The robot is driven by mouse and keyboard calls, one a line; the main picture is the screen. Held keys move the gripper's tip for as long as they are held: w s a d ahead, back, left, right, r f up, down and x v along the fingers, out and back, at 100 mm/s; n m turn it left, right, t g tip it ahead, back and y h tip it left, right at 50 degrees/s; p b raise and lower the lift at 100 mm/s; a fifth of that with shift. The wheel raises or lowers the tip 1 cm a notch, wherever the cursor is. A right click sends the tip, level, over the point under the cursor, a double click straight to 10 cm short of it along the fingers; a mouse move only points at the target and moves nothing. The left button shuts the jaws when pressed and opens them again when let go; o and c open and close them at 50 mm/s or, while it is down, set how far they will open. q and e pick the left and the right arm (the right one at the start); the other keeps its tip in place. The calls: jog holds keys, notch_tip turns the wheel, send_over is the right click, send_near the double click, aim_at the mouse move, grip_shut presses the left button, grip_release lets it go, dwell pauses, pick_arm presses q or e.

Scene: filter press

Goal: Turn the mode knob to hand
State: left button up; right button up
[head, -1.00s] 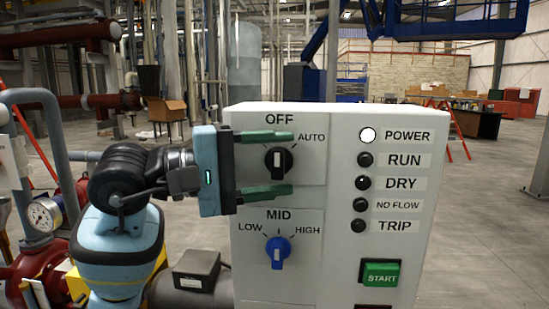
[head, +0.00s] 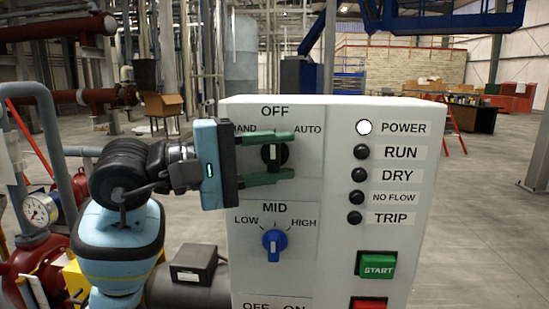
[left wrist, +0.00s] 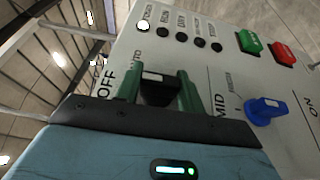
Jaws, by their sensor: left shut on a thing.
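The black mode knob (head: 272,155) is on the white control panel, below the OFF label, with HAND to the left and AUTO to the right. Its white mark stands upright toward OFF. My left gripper (head: 291,154) comes in from the left, one green finger above the knob and one below, shut on it. In the left wrist view the knob (left wrist: 158,90) sits between the two fingers of the gripper (left wrist: 160,74). The fingers partly cover the HAND label. My right gripper is out of view.
A blue LOW/MID/HIGH knob (head: 274,243) sits just below, pointing at MID. Right of it are a green START button (head: 377,265) and a red button (head: 369,304). The POWER lamp (head: 364,128) is white; the lamps below are dark. Open floor lies right of the panel.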

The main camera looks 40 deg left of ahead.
pick_arm(q)
jog(key=n+t+h+b, duration=0.1)
jog(key=b, duration=0.1)
jog(key=t+h+b, duration=0.1)
jog(key=t+b, duration=0.1)
jog(key=shift+w+f+n, duration=0.1)
jog(key=shift+f+n, duration=0.25)
jog(key=shift+n, duration=0.05)
jog(key=shift+r+n+t+b, duration=0.1)
jog(key=shift+n+t+b, duration=0.4)
jog(key=shift+t+b, duration=0.4)
jog(key=shift+r+n+t+b, duration=0.15)
jog(key=shift+n+t+b, duration=0.55)
jog(key=shift+n+t, duration=0.8)
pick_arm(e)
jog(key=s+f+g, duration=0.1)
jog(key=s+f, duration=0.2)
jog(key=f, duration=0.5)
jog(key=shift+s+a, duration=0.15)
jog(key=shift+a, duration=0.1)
pick_arm(q)
jog(key=shift+t, duration=0.4)
jog(key=o, duration=1)
jog(key=shift+r, duration=0.1)
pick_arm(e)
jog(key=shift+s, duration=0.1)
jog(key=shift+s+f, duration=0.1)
